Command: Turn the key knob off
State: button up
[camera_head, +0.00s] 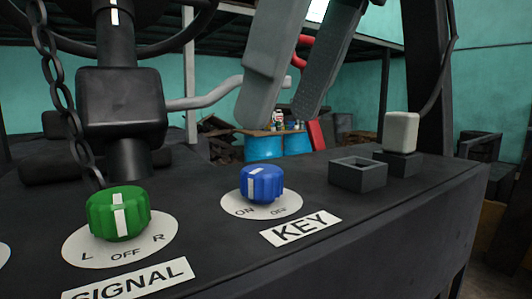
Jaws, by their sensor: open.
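The blue key knob (262,184) stands on a round white plate (291,207) on the dark panel. The plate reads ON at the left and OFF at the right, and a KEY label (300,228) lies in front. The white stripe on the knob runs down its front-left side, toward ON. My gripper (281,114) hangs from the top of the picture with its fingertips above and behind the knob. A light grey finger and a dark ribbed finger stand apart. Nothing shows held between them, and they appear clear of the knob.
A green signal knob (118,214) stands left of the key knob, its stripe toward OFF. A square dark socket (358,175) and a pale block (400,132) are at the right. A black column assembly (122,105) and a chain (60,90) rise at the left.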

aim_at(261, 169)
jog(key=x, duration=0.6)
grip_shut()
jog(key=shift+r, duration=0.1)
